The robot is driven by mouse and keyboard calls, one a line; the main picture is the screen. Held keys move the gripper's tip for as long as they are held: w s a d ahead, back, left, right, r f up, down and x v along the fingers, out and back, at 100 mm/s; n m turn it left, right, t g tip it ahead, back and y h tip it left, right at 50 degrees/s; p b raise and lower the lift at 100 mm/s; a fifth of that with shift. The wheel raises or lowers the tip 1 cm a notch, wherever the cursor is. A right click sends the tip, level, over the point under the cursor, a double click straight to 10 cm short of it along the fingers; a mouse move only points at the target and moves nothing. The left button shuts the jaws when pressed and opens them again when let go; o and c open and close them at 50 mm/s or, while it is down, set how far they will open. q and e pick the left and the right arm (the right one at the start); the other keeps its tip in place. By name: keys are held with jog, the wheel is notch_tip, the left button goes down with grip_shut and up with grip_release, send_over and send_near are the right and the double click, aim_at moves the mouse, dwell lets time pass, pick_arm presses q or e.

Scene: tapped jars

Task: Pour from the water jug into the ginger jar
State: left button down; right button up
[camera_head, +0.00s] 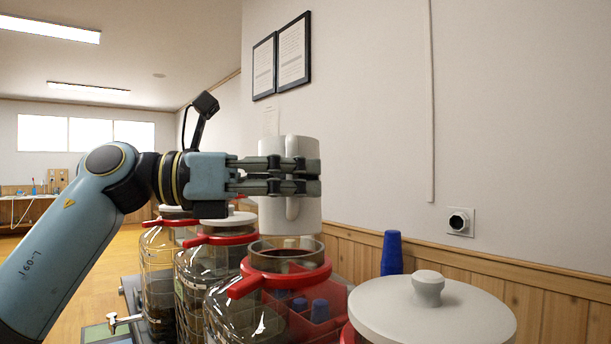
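The white water jug (309,212) is held up in the middle of the head view and looks upright. My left gripper (311,178) comes in from the left, its fingers closed around the jug's handle. Directly below the jug in the picture is an open glass jar (235,309) with a red collar and no lid. The jug's base appears just above the jar's mouth; the exact gap is hard to tell. No label readable here shows which jar is ginger. The inside of the jug is hidden. My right gripper is not in view.
Two lidded glass jars (193,268) with red collars stand behind to the left, one with a tap (120,321). A large white lid (432,312) fills the front right. Stacked blue cups (391,254) stand by the wood-panelled wall.

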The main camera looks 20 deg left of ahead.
aim_at(301, 220)
pick_arm(q)
jog(key=shift+s+f+b, duration=0.2)
jog(key=shift+f+b, duration=0.3)
jog(key=shift+f, duration=0.2)
notch_tip(301, 220, up, 2)
jog(key=n+p, duration=0.3)
jog(key=p, duration=0.4)
jog(key=shift+s+d+r+p, duration=0.1)
jog(key=shift+r+p, duration=0.1)
jog(key=shift+p, duration=0.1)
jog(key=shift+f+b, duration=2.9)
jog(key=shift+f, duration=0.55)
jog(key=shift+n+p, duration=0.35)
jog(key=shift+n, duration=0.15)
jog(key=n+p, duration=0.1)
jog(key=r+p, duration=0.1)
jog(key=p, duration=0.1)
jog(key=shift+w+n, duration=0.25)
jog(key=shift+n, duration=0.15)
jog(key=shift+f, duration=0.1)
